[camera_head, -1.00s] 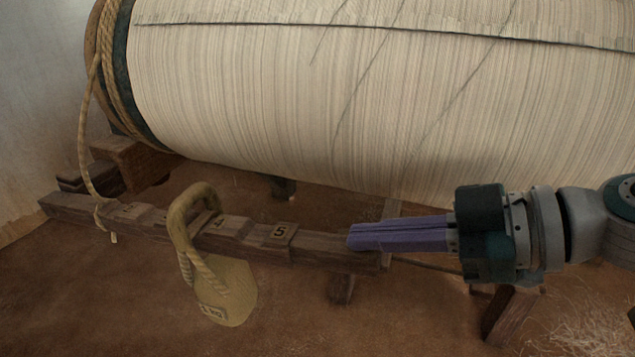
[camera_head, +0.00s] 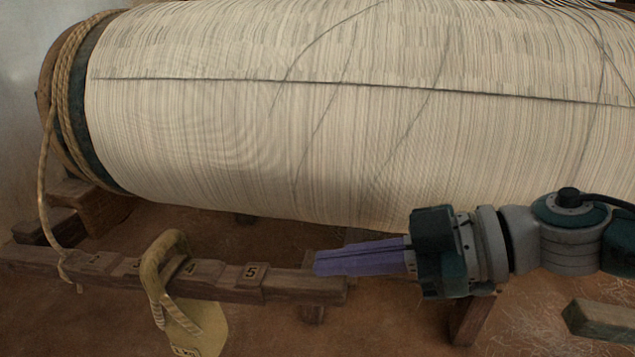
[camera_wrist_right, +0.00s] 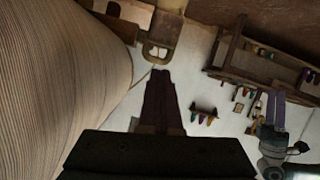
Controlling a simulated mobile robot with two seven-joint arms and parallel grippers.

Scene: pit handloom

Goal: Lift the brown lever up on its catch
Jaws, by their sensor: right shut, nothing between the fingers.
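The brown lever (camera_head: 225,281) seems to be the long notched wooden bar with number plates, low in front of the big warp roll in the head view. A pale weight (camera_head: 197,330) hangs from it by a thick loop near plate 4. My right gripper (camera_head: 318,263) comes in from the right, its purple fingers shut and empty over the bar's right end. I cannot tell if they touch it. They also show in the right wrist view (camera_wrist_right: 160,75). I cannot make out the catch. What looks like my left gripper (camera_wrist_right: 275,108) shows small at the right there.
The warp roll (camera_head: 300,150) fills the upper head view, just above my right gripper. A rope (camera_head: 45,170) hangs from its left end to the bar. A wooden block (camera_head: 598,322) is at lower right. A wooden rack (camera_wrist_right: 265,75) shows in the wrist view.

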